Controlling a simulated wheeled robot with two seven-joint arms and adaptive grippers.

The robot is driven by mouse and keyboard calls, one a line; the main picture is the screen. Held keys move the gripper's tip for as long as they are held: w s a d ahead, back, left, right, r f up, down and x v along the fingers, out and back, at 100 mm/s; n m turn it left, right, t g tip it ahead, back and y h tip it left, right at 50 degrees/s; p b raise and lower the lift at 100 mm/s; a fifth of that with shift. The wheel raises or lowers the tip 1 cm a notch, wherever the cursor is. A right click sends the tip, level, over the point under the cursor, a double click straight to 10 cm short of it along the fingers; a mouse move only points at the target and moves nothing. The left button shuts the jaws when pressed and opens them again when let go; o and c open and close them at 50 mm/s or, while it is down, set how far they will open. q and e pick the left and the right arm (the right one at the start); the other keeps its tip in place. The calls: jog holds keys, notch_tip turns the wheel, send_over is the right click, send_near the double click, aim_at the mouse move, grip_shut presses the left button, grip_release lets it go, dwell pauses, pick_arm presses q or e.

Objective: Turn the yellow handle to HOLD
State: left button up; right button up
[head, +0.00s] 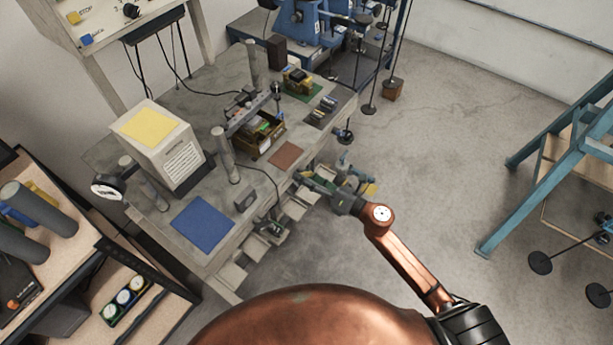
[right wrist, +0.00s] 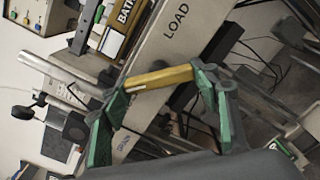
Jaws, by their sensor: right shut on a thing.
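The yellow handle (right wrist: 160,78) is a short bar in the right wrist view. It lies between the two green fingers of my right gripper (right wrist: 165,84), which is shut on it, one finger at each end. A pale panel (right wrist: 160,42) behind it carries the word LOAD. A smaller blue label (right wrist: 123,144) lies lower on the panel, too small to read surely. In the head view my right gripper (head: 322,186) is at the table's right edge. The handle is hard to make out there. My left gripper is in neither view.
The grey worktable (head: 185,230) carries a pale box with a yellow top (head: 148,127), grey posts, a blue mat (head: 203,223), a brown mat (head: 287,155) and a bin (head: 262,135). Shelving (head: 80,285) stands at left. Open floor (head: 445,130) lies to the right.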

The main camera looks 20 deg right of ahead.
jog(key=o, duration=1.2)
jog(key=v, duration=1.2)
jog(key=shift+d, duration=0.1)
jog(key=shift+w+f, duration=0.1)
